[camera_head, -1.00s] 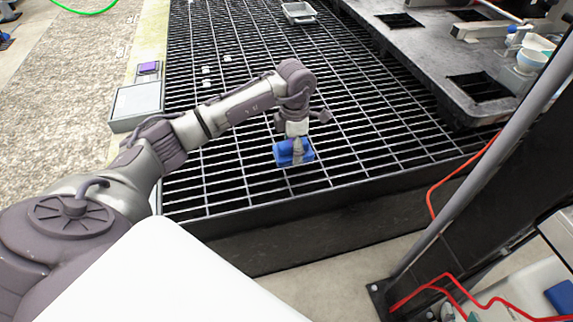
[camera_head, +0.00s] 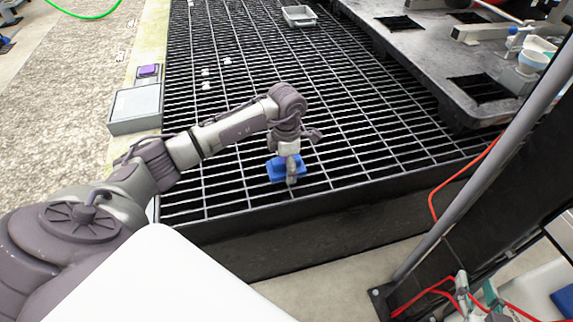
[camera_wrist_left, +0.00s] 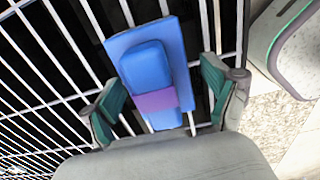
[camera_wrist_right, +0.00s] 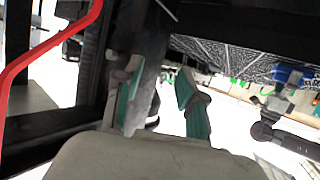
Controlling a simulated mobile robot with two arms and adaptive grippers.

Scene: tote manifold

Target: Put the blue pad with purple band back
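The blue pad with the purple band (camera_wrist_left: 152,75) is a flat blue plate with a raised blue block, and the band crosses the block. In the head view the blue pad (camera_head: 274,170) appears at the black grating's near part. My left gripper (camera_head: 291,180) is over it, pointing down and covering part of it. In the left wrist view my left gripper (camera_wrist_left: 163,90) is open with a finger on each side of the pad and a gap at the right finger. My right gripper (camera_wrist_right: 157,98) is open and empty; in the head view the right gripper (camera_head: 480,298) shows at the bottom right.
The black grating (camera_head: 350,120) is mostly clear. A grey box (camera_head: 137,105) and a purple item (camera_head: 149,70) stand along its left side. A small grey tray (camera_head: 299,16) lies at the back. A dark bench (camera_head: 410,60) borders the right, and a grey post (camera_head: 480,150) rises near my right gripper.

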